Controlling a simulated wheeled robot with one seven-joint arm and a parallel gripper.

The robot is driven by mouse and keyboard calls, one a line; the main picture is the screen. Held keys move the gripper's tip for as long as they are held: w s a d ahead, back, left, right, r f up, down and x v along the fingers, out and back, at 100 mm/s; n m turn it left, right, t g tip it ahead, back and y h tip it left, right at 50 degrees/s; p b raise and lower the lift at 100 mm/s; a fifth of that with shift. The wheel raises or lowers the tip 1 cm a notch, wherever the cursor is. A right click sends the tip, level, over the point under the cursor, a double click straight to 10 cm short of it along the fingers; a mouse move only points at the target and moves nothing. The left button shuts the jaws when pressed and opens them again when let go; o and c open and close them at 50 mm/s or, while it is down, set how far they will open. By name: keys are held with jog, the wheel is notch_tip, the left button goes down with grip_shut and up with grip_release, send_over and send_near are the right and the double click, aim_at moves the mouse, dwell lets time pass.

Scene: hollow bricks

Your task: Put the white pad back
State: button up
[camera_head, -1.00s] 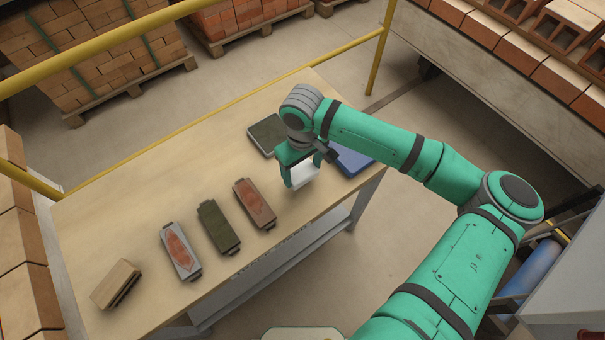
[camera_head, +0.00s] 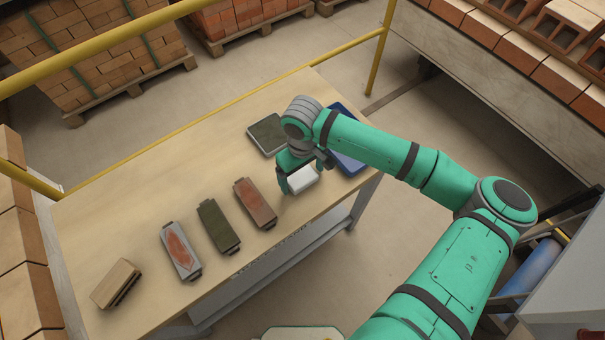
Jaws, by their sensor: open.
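The white pad (camera_head: 303,179) is a small pale block near the table's front edge, to the right of the reddish-brown piece. My gripper (camera_head: 302,170) is open at the pad, with one green finger at its left side and the other finger near its back right. The arm and wrist partly hide the pad's far side. I cannot tell whether the fingers touch it.
A blue tray (camera_head: 341,163) lies right of the gripper, partly behind the arm. A dark green pad in a grey tray (camera_head: 266,134) lies behind. Reddish-brown (camera_head: 255,203), dark green (camera_head: 218,227) and grey-red (camera_head: 181,251) pieces and a wooden block (camera_head: 116,284) stand left on the table (camera_head: 130,215).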

aim_at(302, 178)
notch_tip(302, 178, up, 12)
jog(key=shift+r, duration=0.15)
dwell(0.3)
dwell(0.4)
